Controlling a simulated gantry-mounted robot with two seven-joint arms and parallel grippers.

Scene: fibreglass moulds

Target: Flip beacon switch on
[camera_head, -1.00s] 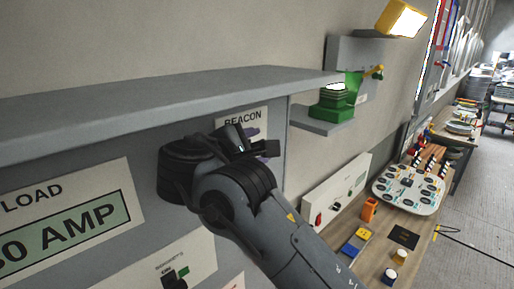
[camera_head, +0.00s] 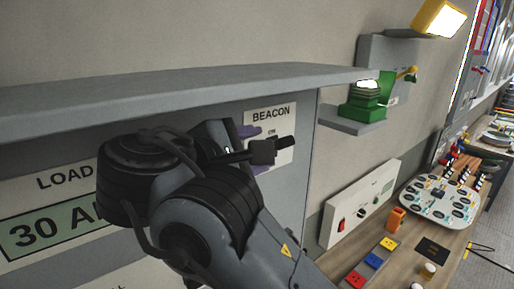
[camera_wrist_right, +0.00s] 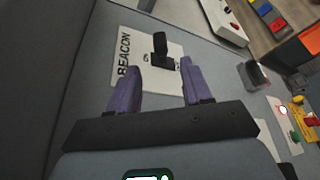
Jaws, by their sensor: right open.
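The beacon switch is black, with a block and a small lever (camera_head: 285,144) pointing right, on the white plate marked BEACON (camera_head: 285,118). In the right wrist view, the switch (camera_wrist_right: 161,47) stands on its plate (camera_wrist_right: 125,66) just ahead of the fingers, and its lever points up the picture. My right gripper (camera_wrist_right: 159,66) is open, with one purple finger to each side of the switch's line. In the head view the right gripper (camera_head: 254,150) is at the plate, partly hidden by my wrist. I cannot tell whether the fingers touch the switch. My left gripper is out of view.
A grey ledge (camera_head: 180,92) juts out above the panel and my wrist. A green lamp-like device (camera_head: 366,104) with a bright white top stands on a small shelf to the right. Lower right is a wooden bench (camera_head: 405,262) with coloured blocks and a white control box (camera_head: 360,205).

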